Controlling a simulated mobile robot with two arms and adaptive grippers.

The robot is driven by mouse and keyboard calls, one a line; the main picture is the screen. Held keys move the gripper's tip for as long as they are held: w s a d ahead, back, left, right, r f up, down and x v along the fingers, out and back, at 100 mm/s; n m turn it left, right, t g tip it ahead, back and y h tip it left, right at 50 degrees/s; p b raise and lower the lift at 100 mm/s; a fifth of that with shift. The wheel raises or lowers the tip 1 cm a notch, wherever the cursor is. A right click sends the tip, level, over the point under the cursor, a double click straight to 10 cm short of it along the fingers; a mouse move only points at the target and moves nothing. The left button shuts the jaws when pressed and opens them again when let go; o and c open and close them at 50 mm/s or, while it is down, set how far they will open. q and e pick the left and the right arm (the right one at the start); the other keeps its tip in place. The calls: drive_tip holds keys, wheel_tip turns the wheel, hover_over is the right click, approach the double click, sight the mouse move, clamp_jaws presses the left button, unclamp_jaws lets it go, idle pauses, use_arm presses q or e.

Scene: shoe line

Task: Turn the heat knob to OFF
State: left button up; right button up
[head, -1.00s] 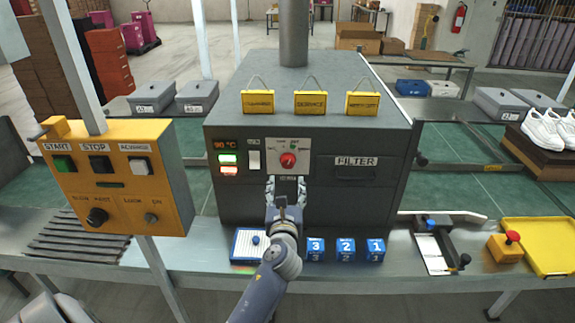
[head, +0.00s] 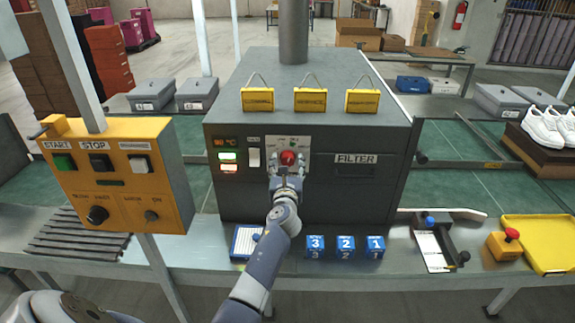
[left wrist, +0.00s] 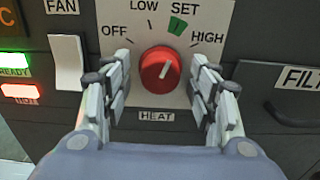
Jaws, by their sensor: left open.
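The red heat knob (head: 288,158) is on a pale plate on the front of the grey heater box. In the left wrist view the knob (left wrist: 160,70) has a white pointer tilted up and slightly right, toward SET with its green mark. OFF is printed at the upper left of the dial, LOW and SET above, HIGH at the right, HEAT below. My left gripper (head: 288,172) is in front of the knob. In the left wrist view its open fingers (left wrist: 162,88) stand on either side of the knob, with gaps between. My right gripper is not in view.
A white FAN switch (left wrist: 67,62) is left of the dial plate, beside lit green and red indicators. The FILTER drawer (head: 355,165) is to the right. An orange control box (head: 118,190) stands at the left. Blue numbered blocks (head: 345,247) sit on the bench below.

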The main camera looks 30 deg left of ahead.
use_arm(q)
drive_tip(key=c, duration=1.1)
drive_tip(key=shift+o, duration=0.2)
drive_tip(key=shift+n, duration=0.3)
drive_tip(key=n+b, duration=0.1)
drive_tip(key=n, duration=0.2)
drive_tip(key=n+b, duration=0.1)
drive_tip(key=n, duration=0.3)
drive_tip(key=shift+d+b, duration=0.1)
drive_tip(key=shift+b, duration=0.25)
drive_tip(key=n+b, duration=0.1)
drive_tip(key=n, duration=0.3)
drive_tip(key=shift+n+b, duration=0.3)
drive_tip(key=shift+b, duration=0.05)
drive_tip(key=shift+r+n+b, duration=0.1)
drive_tip(key=shift+n+b, duration=0.5)
drive_tip(key=shift+n, duration=1.2)
